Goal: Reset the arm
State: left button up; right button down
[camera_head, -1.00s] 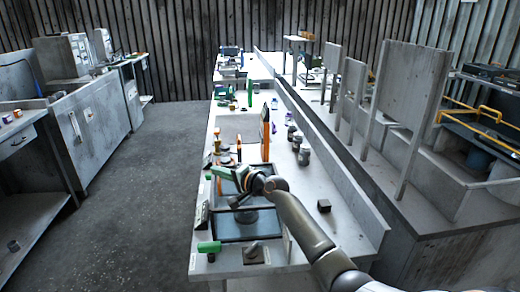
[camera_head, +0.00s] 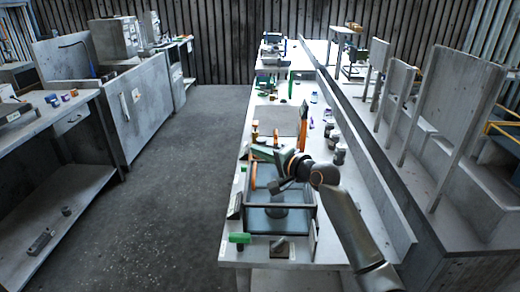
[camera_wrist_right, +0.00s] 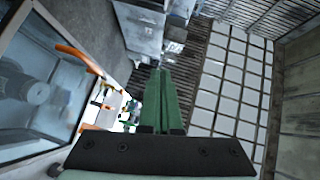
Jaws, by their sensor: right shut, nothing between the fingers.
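My right arm (camera_head: 355,235) reaches in from the lower right over the white bench. My right gripper (camera_head: 262,153) has green fingers and points to the left above the far part of the dark-framed box. In the right wrist view the green fingers (camera_wrist_right: 160,95) lie together with nothing between them. The dark-framed box (camera_head: 304,222) with bluish panels stands on the near part of the bench, and a grey round part (camera_head: 279,211) shows inside it. My forearm and wrist hide some of the box. My left gripper is not in view.
A green-topped item (camera_head: 239,238) lies at the bench's near left corner. Dark jars (camera_head: 339,154) stand along the right side, by a low wall (camera_head: 372,172). An orange-edged upright panel (camera_head: 303,130) stands behind the box. Open floor (camera_head: 185,170) lies left of the bench.

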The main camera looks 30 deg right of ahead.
jog(key=shift+s+r, duration=0.25)
jog(key=s+a+f+n+g, duration=0.1)
jog(key=s+a+f+n, duration=0.1)
jog(key=s+f, duration=0.35)
jog(key=s+a+f+n+g+h, duration=0.1)
jog(key=s+a+f+n, duration=0.2)
jog(key=f, duration=0.6)
jog(key=s+a+f+n+g, duration=0.2)
jog(key=s+f, duration=0.2)
jog(key=f, duration=0.4)
jog(key=s+a+f+n, duration=0.3)
jog(key=s+f, duration=0.1)
jog(key=s, duration=0.3)
jog(key=s+a+f+n+g, duration=0.1)
jog(key=s+a+f+n, duration=0.1)
jog(key=s, duration=0.5)
jog(key=s+a+f+n+g, duration=0.1)
jog(key=s+a+f+n, duration=0.2)
jog(key=s+f, duration=0.3)
jog(key=shift+s+a+n, duration=0.35)
jog(key=shift+s+n, duration=0.05)
jog(key=shift+s, duration=0.2)
jog(key=shift+g, duration=0.3)
